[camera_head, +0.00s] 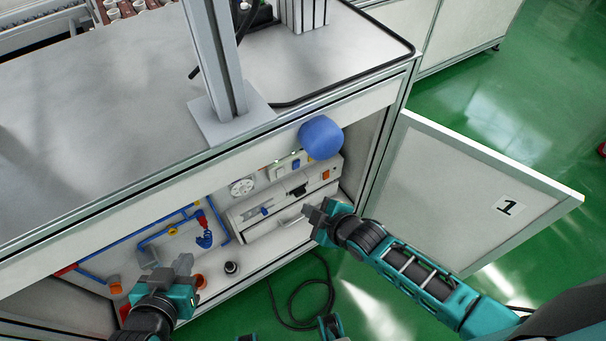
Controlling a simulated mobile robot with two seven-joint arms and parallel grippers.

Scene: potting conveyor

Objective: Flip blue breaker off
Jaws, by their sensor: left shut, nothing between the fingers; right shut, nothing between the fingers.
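The open cabinet under the worktop holds a white panel (243,209) with small switches. A small blue switch part (296,163) sits on its upper right, just left of a large round blue object (321,137) at the cabinet's top edge. Another small blue part (266,211) sits lower on the panel. I cannot tell which one is the breaker, or its position. My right gripper (309,213) is shut and empty in front of the panel's lower right, below the upper blue part. My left gripper (182,264) is shut and empty at the lower left, before the blue piping.
The cabinet door (466,188), marked 1, stands open at the right, beyond my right arm. Blue pipes (122,243) with red and yellow fittings run along the cabinet's left. A black cable (301,289) lies looped on the green floor. A metal post (216,60) stands on the worktop.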

